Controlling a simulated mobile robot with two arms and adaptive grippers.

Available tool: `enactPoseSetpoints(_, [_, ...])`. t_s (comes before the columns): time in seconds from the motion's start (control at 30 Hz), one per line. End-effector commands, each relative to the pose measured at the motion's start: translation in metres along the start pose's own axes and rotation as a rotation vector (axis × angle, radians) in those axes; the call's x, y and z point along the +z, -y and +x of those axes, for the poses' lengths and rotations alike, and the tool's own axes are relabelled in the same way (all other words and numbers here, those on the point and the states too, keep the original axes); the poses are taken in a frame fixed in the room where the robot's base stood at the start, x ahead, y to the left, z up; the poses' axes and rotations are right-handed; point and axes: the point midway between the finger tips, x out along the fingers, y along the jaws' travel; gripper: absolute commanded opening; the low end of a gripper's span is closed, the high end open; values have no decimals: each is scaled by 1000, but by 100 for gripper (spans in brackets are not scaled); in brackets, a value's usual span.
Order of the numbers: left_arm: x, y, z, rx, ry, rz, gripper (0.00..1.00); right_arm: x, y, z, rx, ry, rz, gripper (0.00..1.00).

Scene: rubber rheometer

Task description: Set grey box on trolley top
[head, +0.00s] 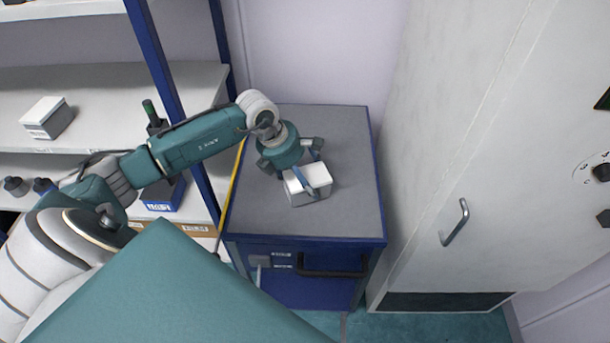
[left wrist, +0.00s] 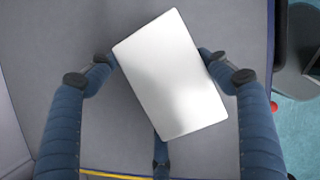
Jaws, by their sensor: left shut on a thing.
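The grey box (head: 309,190) has a pale, almost white lid and is over the middle of the trolley top (head: 345,135). My left gripper (head: 303,178) is shut on it from above, with blue fingers against its sides. The left wrist view shows the box (left wrist: 172,75) turned at an angle between the fingers, with the grey trolley top (left wrist: 75,35) beneath. The box looks to be at or very near the surface; I cannot tell whether it touches. My right gripper is not in view.
A shelf rack with blue posts (head: 156,60) stands left of the trolley, holding another pale box (head: 46,117) and a dark bottle. A large pale cabinet with a handle (head: 455,222) stands at the right. The trolley top around the held box is clear.

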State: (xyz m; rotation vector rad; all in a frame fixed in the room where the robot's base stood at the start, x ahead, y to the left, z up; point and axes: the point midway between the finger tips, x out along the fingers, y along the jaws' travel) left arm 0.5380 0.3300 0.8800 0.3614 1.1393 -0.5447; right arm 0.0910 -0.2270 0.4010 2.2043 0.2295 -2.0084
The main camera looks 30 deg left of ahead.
Motion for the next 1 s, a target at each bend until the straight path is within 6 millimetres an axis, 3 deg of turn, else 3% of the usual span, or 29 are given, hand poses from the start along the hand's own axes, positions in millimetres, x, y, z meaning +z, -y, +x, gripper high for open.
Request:
enactPoseSetpoints(0.37, [-1, -1, 6, 2, 5, 1, 32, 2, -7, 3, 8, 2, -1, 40])
enactPoseSetpoints(0.4, [-2, 0, 5, 1, 2, 1, 85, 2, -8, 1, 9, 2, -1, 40])
enactPoseSetpoints(0.47, [-2, 0, 5, 1, 1, 1, 97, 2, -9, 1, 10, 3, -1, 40])
enactPoseSetpoints(0.87, [-1, -1, 0, 3, 2, 1, 97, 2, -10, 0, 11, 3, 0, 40])
enactPoseSetpoints(1.0, [-2, -2, -21, 6, 2, 4, 97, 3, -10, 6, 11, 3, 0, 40])
